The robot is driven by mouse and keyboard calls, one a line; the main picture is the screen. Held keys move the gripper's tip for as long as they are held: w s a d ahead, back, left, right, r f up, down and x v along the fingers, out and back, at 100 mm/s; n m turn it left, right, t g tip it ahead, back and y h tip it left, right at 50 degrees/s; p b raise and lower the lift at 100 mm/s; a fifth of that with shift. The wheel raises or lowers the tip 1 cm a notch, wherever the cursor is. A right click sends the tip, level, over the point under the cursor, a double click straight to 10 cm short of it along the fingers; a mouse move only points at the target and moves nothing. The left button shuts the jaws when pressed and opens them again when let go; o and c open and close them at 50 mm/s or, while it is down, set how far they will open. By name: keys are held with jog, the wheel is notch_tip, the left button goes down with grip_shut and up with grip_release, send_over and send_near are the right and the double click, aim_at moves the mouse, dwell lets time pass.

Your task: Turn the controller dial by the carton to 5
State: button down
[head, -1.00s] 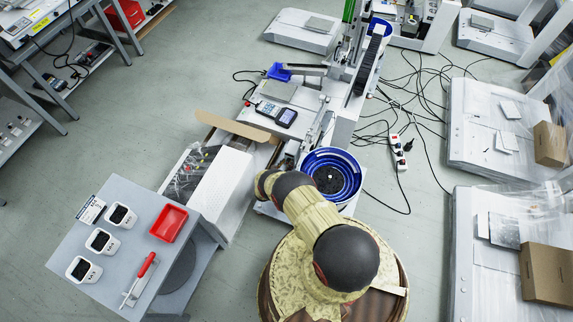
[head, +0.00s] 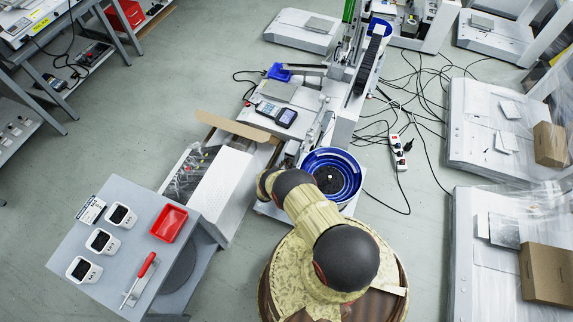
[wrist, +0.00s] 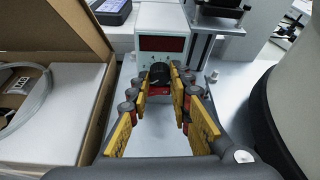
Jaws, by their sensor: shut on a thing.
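The controller (wrist: 163,44) is a pale box with a dark red display, ahead of my gripper in the wrist view. Its black dial (wrist: 160,72) sits on the front below the display. My gripper (wrist: 160,84) has its yellow-padded fingers on both sides of the dial, shut on it. The pointer and scale of the dial are too small or covered to read, and the display shows no legible number. The open carton (wrist: 80,28) is left of the controller; in the head view its flap (head: 232,127) shows. There my arm hides my gripper and the dial.
A blue bowl feeder (head: 347,160) stands close to the right of my arm. A handheld device (head: 286,117) lies on the machine. A grey table (head: 180,218) with white cups and a red tray (head: 169,223) is at left. Cables lie on the floor at right.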

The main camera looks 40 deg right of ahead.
jog(key=m+t, duration=0.1)
jog(key=m+t+y, duration=0.1)
jog(key=m, duration=0.1)
jog(key=m+t, duration=0.1)
jog(key=m, duration=0.1)
jog(key=shift+s+d+t+y, duration=0.15)
jog(key=shift+s+t+y, duration=0.1)
jog(key=shift+t+y, duration=0.05)
jog(key=shift+m, duration=0.3)
dwell(0.5)
jog(key=c, duration=1.6)
grip_release()
jog(key=shift+c, duration=0.2)
jog(key=v, duration=1.2)
jog(key=shift+f, duration=0.1)
